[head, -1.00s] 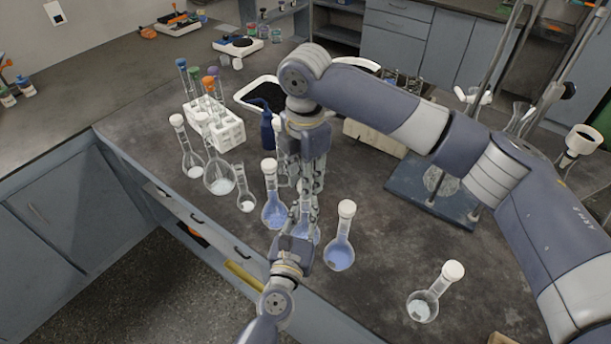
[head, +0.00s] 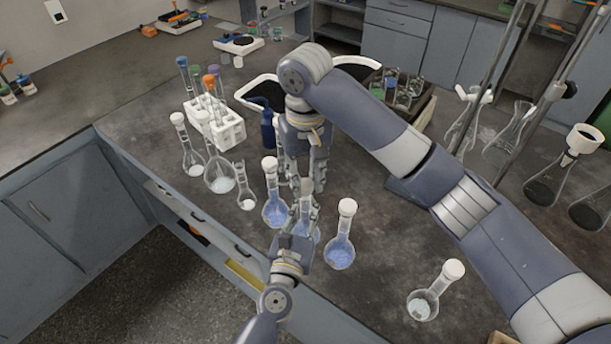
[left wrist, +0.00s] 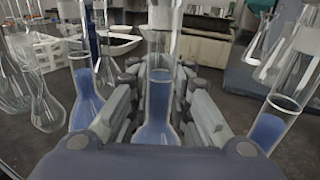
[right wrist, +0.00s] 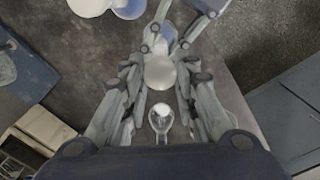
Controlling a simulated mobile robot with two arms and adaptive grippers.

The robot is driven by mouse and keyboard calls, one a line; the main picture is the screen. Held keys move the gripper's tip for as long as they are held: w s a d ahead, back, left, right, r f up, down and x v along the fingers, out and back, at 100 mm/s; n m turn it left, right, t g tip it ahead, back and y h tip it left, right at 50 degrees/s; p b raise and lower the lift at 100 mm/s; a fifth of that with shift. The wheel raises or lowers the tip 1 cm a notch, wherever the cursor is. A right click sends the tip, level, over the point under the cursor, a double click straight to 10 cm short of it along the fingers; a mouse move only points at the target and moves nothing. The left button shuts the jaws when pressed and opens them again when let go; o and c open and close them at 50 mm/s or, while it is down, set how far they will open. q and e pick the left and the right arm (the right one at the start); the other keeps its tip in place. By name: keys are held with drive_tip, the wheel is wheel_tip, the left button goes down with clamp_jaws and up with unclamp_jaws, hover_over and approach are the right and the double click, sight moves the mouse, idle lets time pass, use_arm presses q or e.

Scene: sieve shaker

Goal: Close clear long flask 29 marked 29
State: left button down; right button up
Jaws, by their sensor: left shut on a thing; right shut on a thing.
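The flask (left wrist: 156,105) is a clear long-necked flask with blue liquid; its marking is not readable. My left gripper (head: 302,228) is shut around it from the front and holds it upright at the table's front edge; it also shows in the left wrist view (left wrist: 158,95). My right gripper (head: 306,182) points down from above, shut on a round white cap (right wrist: 159,72) between its fingertips. In the head view the cap (head: 307,186) is in line with the flask's neck. I cannot tell whether it is fully seated.
Similar capped blue flasks (head: 274,207) (head: 340,251) stand close on both sides. A smaller capped flask (head: 422,305) stands at front right. More clear flasks (head: 219,178), a white tube rack (head: 226,128) and a blue bottle (head: 267,128) are at left and behind.

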use_arm(q)
drive_tip(key=shift+s+f, duration=0.1)
use_arm(e)
drive_tip(key=m, duration=0.4)
drive_tip(key=shift+w+d, duration=0.2)
drive_tip(key=shift+w, duration=0.05)
drive_tip(key=o, duration=0.8)
drive_tip(key=shift+s+a, duration=0.1)
drive_tip(key=shift+s+r, duration=0.1)
drive_tip(key=shift+r, duration=2.15)
drive_tip(key=shift+c, duration=0.3)
